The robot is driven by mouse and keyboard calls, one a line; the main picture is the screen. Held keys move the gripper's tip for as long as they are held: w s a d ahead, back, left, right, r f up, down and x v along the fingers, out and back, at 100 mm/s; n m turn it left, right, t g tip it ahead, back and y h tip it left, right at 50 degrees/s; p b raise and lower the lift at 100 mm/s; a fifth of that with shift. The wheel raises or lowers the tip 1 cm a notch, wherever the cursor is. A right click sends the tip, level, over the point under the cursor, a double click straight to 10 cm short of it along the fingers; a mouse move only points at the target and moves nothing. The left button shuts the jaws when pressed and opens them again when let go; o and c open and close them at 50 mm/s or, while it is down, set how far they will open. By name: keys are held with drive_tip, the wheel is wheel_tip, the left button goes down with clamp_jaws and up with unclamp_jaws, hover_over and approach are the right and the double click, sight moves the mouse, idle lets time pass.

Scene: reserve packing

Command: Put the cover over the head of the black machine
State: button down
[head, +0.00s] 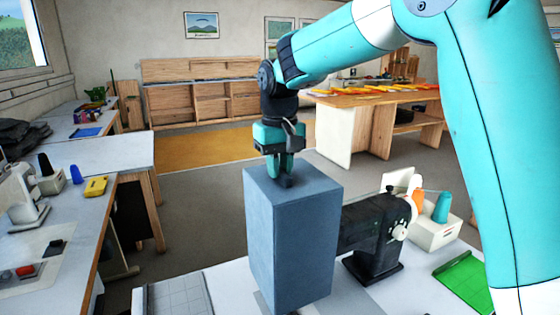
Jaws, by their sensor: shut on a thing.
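The cover (291,240) is a tall blue-grey box. My gripper (285,182) is above it, shut on the top of the cover, and holds it upright. The black machine (376,235) is a sewing machine on the white table, just right of and partly behind the cover. The cover hides the left part of the machine, its head end included. The cover's lower end is in front of the table; whether it touches anything there I cannot tell.
A white box with a teal spool (441,207) stands right of the machine. A green mat (466,279) lies at the table's right. A gridded board (177,296) is at the front left. A white sewing machine (22,203) stands on the left table.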

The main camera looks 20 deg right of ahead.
drive_tip(key=shift+f+b, duration=3.05)
drive_tip(key=shift+f, duration=2.5)
drive_tip(key=c, duration=1)
unclamp_jaws()
wheel_tip(320, 180, up, 17)
drive_tip(key=shift+r, duration=0.1)
wheel_tip(320, 180, up, 6)
drive_tip(key=p, duration=0.6)
drive_tip(key=shift+r, duration=0.1)
